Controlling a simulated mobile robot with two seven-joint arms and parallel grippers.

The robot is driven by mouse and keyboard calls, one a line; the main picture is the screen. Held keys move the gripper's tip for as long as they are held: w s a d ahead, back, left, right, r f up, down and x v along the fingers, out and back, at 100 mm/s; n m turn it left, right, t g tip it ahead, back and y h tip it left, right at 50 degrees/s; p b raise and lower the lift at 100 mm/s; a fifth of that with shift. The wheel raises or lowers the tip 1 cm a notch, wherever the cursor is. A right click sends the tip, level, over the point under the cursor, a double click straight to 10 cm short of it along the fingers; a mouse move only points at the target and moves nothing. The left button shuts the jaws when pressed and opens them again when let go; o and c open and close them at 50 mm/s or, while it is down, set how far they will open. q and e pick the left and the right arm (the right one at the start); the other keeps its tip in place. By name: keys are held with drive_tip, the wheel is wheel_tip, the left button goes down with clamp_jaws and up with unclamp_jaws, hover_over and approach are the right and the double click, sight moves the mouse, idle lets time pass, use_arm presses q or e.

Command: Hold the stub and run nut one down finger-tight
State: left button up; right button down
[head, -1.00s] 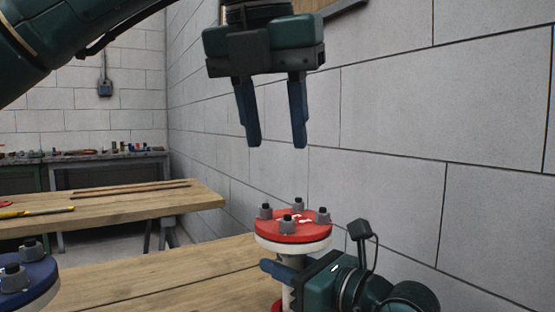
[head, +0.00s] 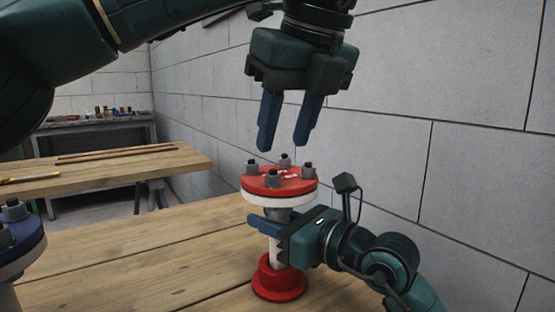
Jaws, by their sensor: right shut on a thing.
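The stub (head: 278,252) stands upright on the wooden bench, with a red base flange and a red-topped flange (head: 290,184) above a white ring. Several grey nuts on studs sit around the top flange; a front one (head: 273,179) is nearest me. Which of them is nut one I cannot tell. My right gripper (head: 268,224) comes in from the right and is shut on the stub's neck below the flange. My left gripper (head: 284,148) is above the flange, pointing down, its blue fingers apart and nothing between them. Its tips are just above and behind the front nut.
A blue flange (head: 18,232) with nuts stands at the left edge. The bench (head: 140,262) between it and the stub is clear. A block wall (head: 400,120) rises close behind and right. Another wooden table (head: 110,170) stands further back.

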sight(273, 175)
use_arm(q)
drive_tip(key=shift+x, duration=2.6)
drive_tip(key=shift+s, duration=0.1)
clamp_jaws()
